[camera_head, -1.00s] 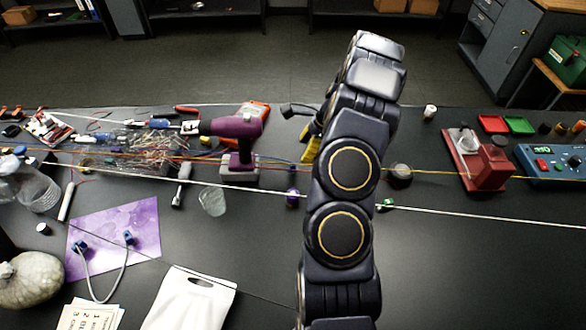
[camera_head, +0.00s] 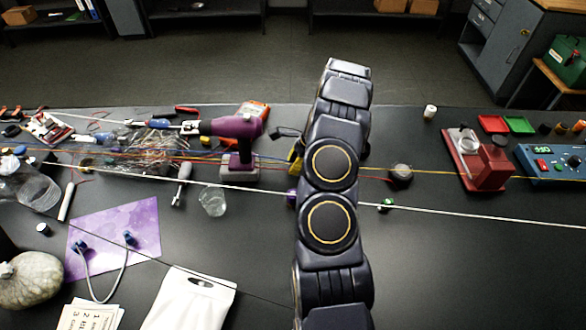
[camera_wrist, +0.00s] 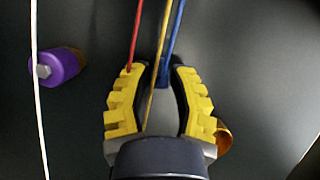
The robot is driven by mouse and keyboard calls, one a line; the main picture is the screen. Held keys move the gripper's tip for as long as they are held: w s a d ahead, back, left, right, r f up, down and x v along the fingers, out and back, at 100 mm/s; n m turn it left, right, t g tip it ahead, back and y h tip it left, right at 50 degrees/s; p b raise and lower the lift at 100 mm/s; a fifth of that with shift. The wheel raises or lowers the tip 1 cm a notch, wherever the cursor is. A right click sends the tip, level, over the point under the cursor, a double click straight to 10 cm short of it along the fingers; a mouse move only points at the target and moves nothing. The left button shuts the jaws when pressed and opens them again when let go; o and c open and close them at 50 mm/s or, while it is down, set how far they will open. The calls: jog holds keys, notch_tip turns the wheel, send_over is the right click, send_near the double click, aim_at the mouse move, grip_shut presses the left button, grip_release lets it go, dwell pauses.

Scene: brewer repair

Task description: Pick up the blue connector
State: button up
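In the wrist view, a blue wire (camera_wrist: 176,28) runs down from the top, and its darker blue end (camera_wrist: 163,73), possibly the connector, lies between the fingertips. I cannot tell whether the fingers touch it. My gripper (camera_wrist: 157,70) has toothed yellow fingers, spread apart. In the head view my arm hides most of the gripper; a yellow part (camera_head: 296,160) shows at its left edge. Two other blue plugs, a left one (camera_head: 80,246) and a right one (camera_head: 129,238), are on a grey cable on the purple sheet (camera_head: 140,212), far left of my gripper.
Red (camera_wrist: 135,35) and yellow (camera_wrist: 160,50) wires run beside the blue one. A purple-capped cylinder (camera_wrist: 63,66) and white cord (camera_wrist: 36,90) lie left; a copper-coloured piece (camera_wrist: 223,140) sits by the right finger. The purple drill (camera_head: 235,128) stands left of my arm.

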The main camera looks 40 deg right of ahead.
grip_shut()
